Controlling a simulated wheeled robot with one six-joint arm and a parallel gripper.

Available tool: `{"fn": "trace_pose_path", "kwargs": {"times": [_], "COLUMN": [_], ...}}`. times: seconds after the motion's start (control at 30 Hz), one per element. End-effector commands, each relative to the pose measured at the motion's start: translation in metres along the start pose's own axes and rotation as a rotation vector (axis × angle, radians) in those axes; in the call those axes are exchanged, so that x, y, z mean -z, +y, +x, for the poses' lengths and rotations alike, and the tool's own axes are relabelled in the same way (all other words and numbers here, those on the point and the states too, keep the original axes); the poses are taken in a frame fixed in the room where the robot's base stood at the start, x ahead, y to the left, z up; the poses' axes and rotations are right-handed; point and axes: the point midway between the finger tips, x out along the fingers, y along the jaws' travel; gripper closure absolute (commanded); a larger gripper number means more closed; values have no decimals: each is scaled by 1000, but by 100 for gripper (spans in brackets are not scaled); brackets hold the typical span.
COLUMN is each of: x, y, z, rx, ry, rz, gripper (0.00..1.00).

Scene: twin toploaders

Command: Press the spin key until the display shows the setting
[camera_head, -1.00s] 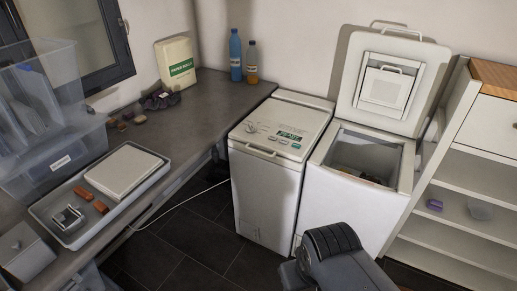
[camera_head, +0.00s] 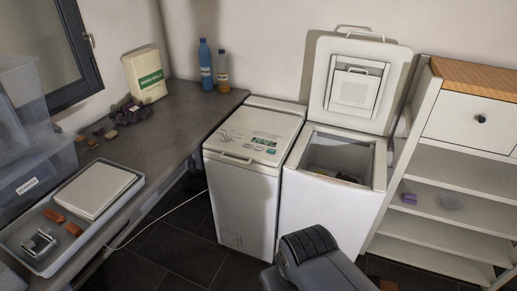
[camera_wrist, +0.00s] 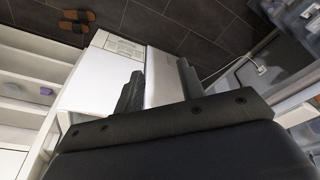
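Two white toploaders stand side by side in the head view. The left one (camera_head: 240,190) is closed, with a control panel on top carrying a dial, a small lit display (camera_head: 264,142) and several small keys (camera_head: 256,149). The display's characters are too small to read surely, and I cannot tell which key is the spin key. The right toploader (camera_head: 322,215) has its lid (camera_head: 357,85) raised and its drum opening exposed. My gripper (camera_wrist: 160,69) shows in the wrist view with its two dark fingers apart and nothing between them. It is away from the keys.
A grey counter (camera_head: 180,115) runs along the left, with a tray (camera_head: 30,262), plastic boxes, a carton (camera_head: 145,75) and two bottles (camera_head: 206,65). A white shelf unit (camera_head: 450,205) stands at the right. Dark tiled floor lies before the machines, crossed by a white cable.

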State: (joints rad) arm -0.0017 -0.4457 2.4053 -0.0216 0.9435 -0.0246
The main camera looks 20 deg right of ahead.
Motion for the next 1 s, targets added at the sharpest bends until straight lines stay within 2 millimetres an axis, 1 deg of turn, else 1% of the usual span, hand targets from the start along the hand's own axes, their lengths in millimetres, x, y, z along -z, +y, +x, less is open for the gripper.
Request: {"fn": "trace_pose_path", "kwargs": {"times": [0.17, 0.6, 1.0], "x": [0, 0, 0], "y": [0, 0, 0], "z": [0, 0, 0], "rx": [0, 0, 0], "ry": [0, 0, 0], "rz": [0, 0, 0], "gripper": [64, 100, 100]}}
